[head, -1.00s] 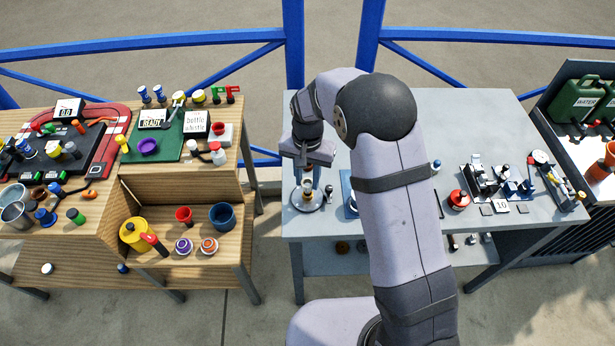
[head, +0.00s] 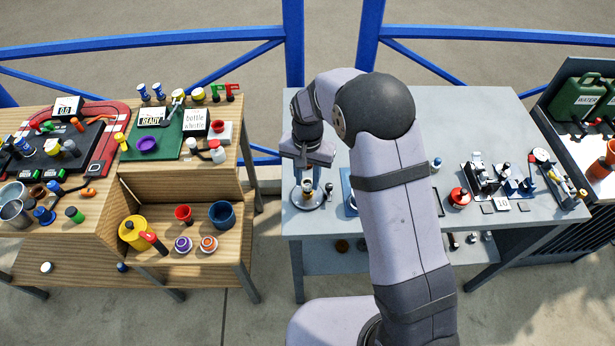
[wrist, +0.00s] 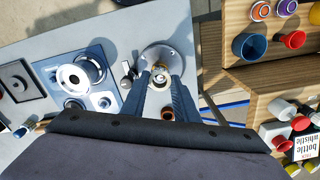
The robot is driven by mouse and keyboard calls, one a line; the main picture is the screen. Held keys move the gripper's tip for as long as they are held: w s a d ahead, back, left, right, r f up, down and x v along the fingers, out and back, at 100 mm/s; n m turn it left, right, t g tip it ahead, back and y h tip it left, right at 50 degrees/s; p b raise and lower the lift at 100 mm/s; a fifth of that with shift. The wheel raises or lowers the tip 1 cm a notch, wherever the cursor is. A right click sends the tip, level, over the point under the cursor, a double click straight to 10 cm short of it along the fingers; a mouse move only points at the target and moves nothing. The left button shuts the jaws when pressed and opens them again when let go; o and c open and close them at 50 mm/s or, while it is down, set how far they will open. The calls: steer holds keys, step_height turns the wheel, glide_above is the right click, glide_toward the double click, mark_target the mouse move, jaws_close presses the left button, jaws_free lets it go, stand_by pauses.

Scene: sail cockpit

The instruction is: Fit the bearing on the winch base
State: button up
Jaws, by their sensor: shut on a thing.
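The winch base (head: 300,203) is a round grey metal disc at the front left of the grey table. It also shows in the wrist view (wrist: 183,58). My gripper (head: 308,182) points down over it. In the wrist view my gripper (wrist: 162,76) has its two blue-grey fingers shut on a small pale and brass-coloured ring, which I take as the bearing (wrist: 160,70). The bearing appears in line with the middle of the base. The fingers hide part of both, and I cannot tell whether the bearing touches the base.
A blue plate (wrist: 103,55) with a silver ringed part (wrist: 78,78) lies close beside the base. The wooden bench (head: 190,205) is left across a gap. The table's back left is clear.

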steer(key=shift+f+b, duration=0.6)
steer(key=shift+f, duration=0.55)
stand_by(0.4)
steer(key=o, duration=1.5)
steer(key=shift+o, duration=0.2)
steer(key=shift+r, duration=0.15)
steer(key=shift+r+p, duration=2.6)
steer(key=shift+r, duration=0.5)
